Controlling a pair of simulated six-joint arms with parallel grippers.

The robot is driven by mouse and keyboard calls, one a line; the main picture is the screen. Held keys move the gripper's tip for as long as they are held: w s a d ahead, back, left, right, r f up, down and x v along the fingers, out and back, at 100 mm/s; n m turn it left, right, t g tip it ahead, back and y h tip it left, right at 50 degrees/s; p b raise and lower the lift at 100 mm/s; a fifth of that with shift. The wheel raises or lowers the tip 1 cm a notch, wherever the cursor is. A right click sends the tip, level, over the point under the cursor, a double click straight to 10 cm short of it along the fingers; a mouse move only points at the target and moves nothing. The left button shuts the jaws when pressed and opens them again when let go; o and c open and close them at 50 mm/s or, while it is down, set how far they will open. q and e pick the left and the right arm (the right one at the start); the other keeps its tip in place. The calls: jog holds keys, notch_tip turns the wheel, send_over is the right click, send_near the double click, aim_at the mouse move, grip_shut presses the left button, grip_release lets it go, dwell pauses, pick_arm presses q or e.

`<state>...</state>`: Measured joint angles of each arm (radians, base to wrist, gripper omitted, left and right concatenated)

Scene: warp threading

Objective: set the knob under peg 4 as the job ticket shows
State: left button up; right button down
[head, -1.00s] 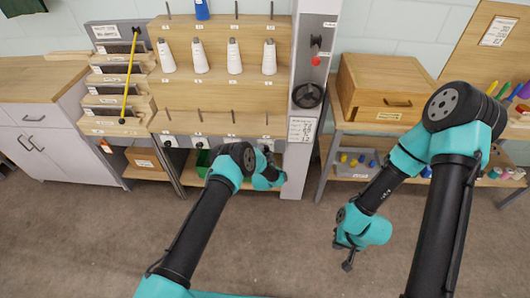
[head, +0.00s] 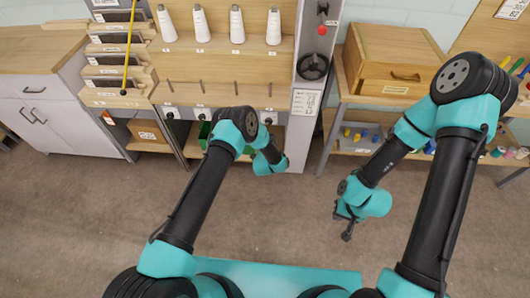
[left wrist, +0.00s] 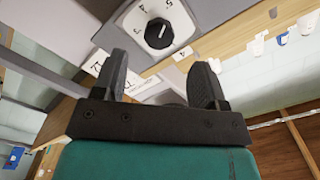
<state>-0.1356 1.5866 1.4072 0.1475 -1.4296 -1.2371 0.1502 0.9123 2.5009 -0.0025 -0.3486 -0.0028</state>
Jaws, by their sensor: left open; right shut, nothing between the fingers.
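A black round knob (left wrist: 159,33) on a white numbered dial shows close up in the left wrist view, beyond my open left fingers (left wrist: 158,75) and apart from them. The knob has a pale mark; its exact setting is hard to read. In the head view a dark knob (head: 268,121) shows below the fourth lower peg (head: 270,88), just above my left wrist. My left fingertips are hidden there. My right gripper (head: 347,232) is shut and empty, over open floor. A white printed card (head: 306,102) hangs on the grey post; its text is too small to read.
The post carries a black handwheel (head: 313,67) and a red button (head: 322,30). White cones (head: 237,24) stand on the upper pegs. A green bin (head: 204,134) sits under the rack. A wooden box (head: 392,60) is on the right bench. The floor between is clear.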

pick_arm(q)
jog(key=s, duration=1)
jog(key=shift+s, duration=0.4)
jog(key=s+a+n+g+h, duration=0.2)
jog(key=s+a+n+g, duration=0.3)
jog(key=s+a+g, duration=0.35)
jog(key=s+a+r+n+g, duration=0.2)
jog(key=s+g, duration=0.1)
jog(key=s, duration=0.4)
jog(key=s+a+r+n+g+h, duration=0.1)
jog(key=s+a+r+n+g, duration=0.1)
jog(key=s, duration=0.4)
jog(key=s+a+r+n+g+h, duration=0.1)
jog(key=s+a+r+n+g, duration=0.1)
jog(key=s, duration=0.5)
jog(key=shift+s+a+r+n+g, duration=0.35)
jog(key=shift+a+r+g, duration=0.1)
jog(key=shift+a+g, duration=0.35)
jog(key=shift+d, duration=0.1)
